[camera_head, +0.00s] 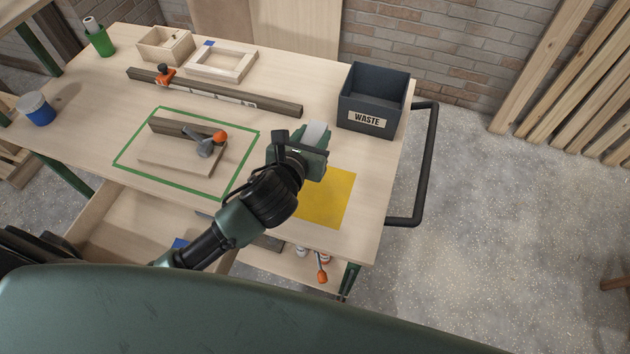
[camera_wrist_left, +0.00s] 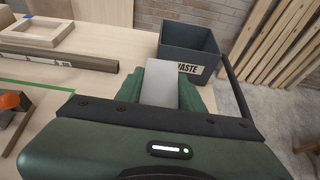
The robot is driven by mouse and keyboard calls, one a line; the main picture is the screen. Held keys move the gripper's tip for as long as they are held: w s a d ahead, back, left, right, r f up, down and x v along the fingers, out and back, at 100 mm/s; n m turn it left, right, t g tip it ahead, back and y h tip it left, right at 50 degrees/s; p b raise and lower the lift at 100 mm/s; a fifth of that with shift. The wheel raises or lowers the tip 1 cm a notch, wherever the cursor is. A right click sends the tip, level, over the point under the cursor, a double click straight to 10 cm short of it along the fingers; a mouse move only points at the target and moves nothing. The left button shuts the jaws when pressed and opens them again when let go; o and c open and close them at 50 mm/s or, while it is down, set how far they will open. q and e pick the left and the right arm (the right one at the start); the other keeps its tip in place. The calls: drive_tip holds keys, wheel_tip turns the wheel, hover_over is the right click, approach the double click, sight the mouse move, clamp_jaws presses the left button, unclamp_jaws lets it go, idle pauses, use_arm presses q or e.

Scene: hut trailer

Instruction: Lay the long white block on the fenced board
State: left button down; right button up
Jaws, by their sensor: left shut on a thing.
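My left gripper (camera_head: 311,142) is shut on the long white block (camera_head: 316,133), above the right part of the bench. In the left wrist view the block (camera_wrist_left: 161,84) sticks out ahead between the green fingers; its lower part is hidden by the gripper. The fenced board (camera_head: 165,157) lies inside a green outline on the left of the bench, apart from the gripper. It has a dark brown fence along its back and a grey clamp (camera_head: 205,143) with an orange knob on it. My right gripper is not in view.
A yellow square (camera_head: 327,200) lies below my left gripper. A dark waste bin (camera_head: 372,100) stands at the back right. A long brown rail (camera_head: 225,95) with an orange clamp, a wooden frame (camera_head: 245,65) and a wooden box (camera_head: 150,48) are at the back. A drawer (camera_head: 120,222) is open at the front.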

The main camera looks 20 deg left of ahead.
use_arm(q)
drive_tip(key=b, duration=0.2)
hover_over(314, 188)
wheel_tip(314, 188, down, 14)
drive_tip(key=shift+f, duration=2.15)
drive_tip(key=shift+f+b, duration=0.15)
drive_tip(key=shift+b, duration=0.2)
drive_tip(key=c, duration=0.9)
unclamp_jaws()
